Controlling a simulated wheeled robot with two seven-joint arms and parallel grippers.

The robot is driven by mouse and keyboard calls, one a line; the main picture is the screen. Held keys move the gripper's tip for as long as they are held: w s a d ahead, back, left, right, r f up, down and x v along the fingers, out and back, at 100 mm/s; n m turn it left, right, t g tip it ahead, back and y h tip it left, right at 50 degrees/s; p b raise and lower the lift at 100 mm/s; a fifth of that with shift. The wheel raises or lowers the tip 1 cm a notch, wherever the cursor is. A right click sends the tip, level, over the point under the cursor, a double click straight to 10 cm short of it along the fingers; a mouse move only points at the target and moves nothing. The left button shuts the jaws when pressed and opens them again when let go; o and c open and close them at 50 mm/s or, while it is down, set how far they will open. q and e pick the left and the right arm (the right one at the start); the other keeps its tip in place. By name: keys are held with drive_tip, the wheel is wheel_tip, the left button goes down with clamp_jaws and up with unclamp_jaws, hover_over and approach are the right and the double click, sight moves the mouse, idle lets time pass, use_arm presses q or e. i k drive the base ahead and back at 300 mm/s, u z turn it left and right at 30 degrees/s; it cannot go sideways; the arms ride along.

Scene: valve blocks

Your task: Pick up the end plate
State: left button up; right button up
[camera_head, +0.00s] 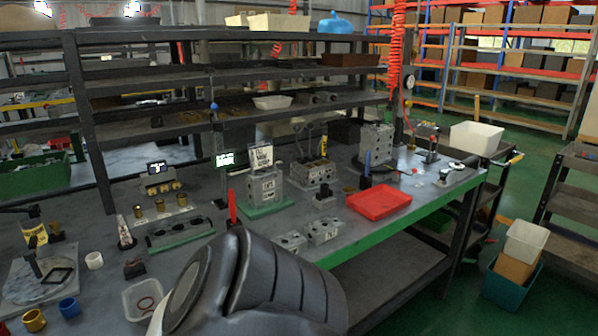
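I cannot tell for sure which part is the end plate. Two small grey metal blocks with holes, one at left (290,241) and one at right (323,230), lie near the bench's front edge. A larger labelled grey block (265,187) stands on a green base (266,209), with a white sign on top. Another grey block with ports (313,173) stands behind it. A dark, flat part with round openings (180,232) lies left of them. A dark grey and white arm link of mine covers the bottom middle and hides part of the bench. Neither gripper shows.
A red tray (379,202) lies at the bench's right front. A clear tub (147,298) and coloured rings, one blue (69,307), are at lower left. A tall grey block (376,146) stands farther back. Shelves (230,126) rise behind the bench.

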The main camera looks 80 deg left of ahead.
sight(267, 173)
drive_tip(key=k, duration=0.4)
drive_tip(key=u, duration=1.15)
